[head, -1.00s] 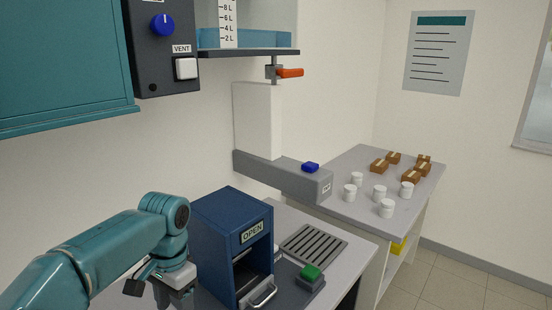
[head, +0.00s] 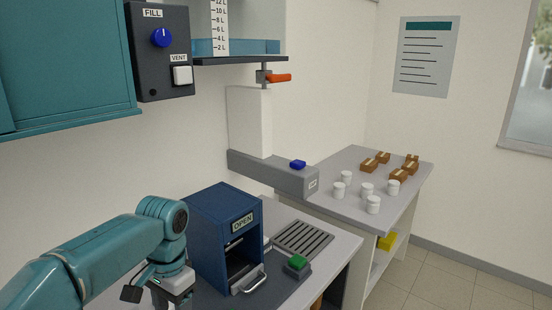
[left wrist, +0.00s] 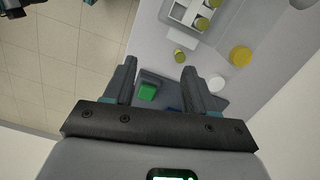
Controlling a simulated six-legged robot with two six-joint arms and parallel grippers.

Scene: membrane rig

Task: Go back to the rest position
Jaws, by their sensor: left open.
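My left gripper (head: 174,292) hangs at the lower left in the head view, left of the blue box labelled OPEN (head: 216,250). Its fingertips are partly cut off by the frame's bottom edge. In the left wrist view its two fingers (left wrist: 158,74) are spread apart, with nothing held between them. A green button (left wrist: 147,91) shows beyond the gap, near the left finger. The same button (head: 298,262) stands right of the blue box in the head view. My right gripper is not seen.
A grey slotted tray (head: 303,237) lies behind the button. A grey arm with a blue button (head: 298,164) juts from the wall. White pots (head: 367,189) and brown boxes (head: 397,174) stand on the far bench (head: 350,207). Tiled floor (head: 445,280) is clear at right.

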